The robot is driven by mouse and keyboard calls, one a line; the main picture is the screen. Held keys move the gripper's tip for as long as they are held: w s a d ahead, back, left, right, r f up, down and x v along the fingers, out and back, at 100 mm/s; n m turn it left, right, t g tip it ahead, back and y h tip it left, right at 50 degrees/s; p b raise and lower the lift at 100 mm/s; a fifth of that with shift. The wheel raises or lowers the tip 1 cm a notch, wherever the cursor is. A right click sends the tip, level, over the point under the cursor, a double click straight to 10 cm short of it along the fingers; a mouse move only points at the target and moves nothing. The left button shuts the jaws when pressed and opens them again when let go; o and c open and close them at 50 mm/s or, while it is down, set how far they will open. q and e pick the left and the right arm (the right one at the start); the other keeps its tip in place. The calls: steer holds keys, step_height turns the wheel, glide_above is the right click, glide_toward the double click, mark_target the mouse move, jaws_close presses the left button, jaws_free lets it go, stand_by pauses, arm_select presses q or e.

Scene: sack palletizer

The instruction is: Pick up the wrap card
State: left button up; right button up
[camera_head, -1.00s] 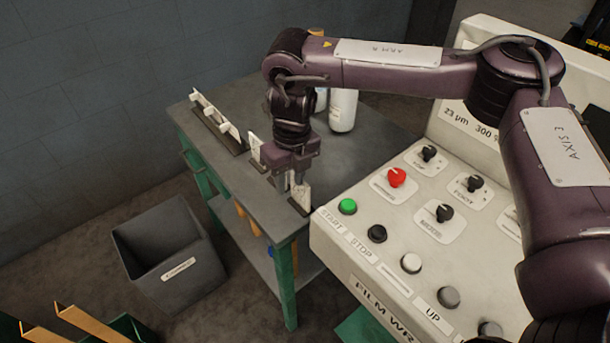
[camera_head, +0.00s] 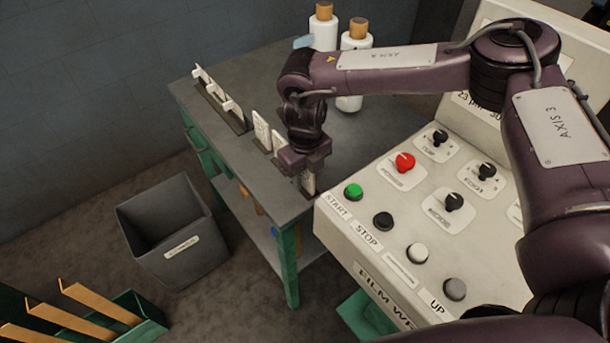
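Small pale upright cards stand in dark slotted holders along the front edge of a grey workbench (camera_head: 235,185). One card (camera_head: 261,129) has markings on its face. Another card (camera_head: 309,184) stands at the bench's near right corner, partly covered by my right gripper (camera_head: 307,178). I cannot read which card is the wrap card. My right gripper points down right over the corner card, with its fingers at the card's upper part. The fingers are small and overlap the card, so I cannot tell whether they are closed on it. My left gripper is not in view.
A control panel (camera_head: 400,225) with buttons and knobs stands close on the right. White bottles (camera_head: 352,98) stand at the back of the bench. A rack with white pieces (camera_head: 218,95) is at its left. A grey bin (camera_head: 172,225) sits on the floor.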

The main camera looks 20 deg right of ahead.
steer(key=shift+s, duration=0.1)
steer(key=shift+c, duration=0.3)
jaws_close()
steer(key=shift+r, duration=0.1)
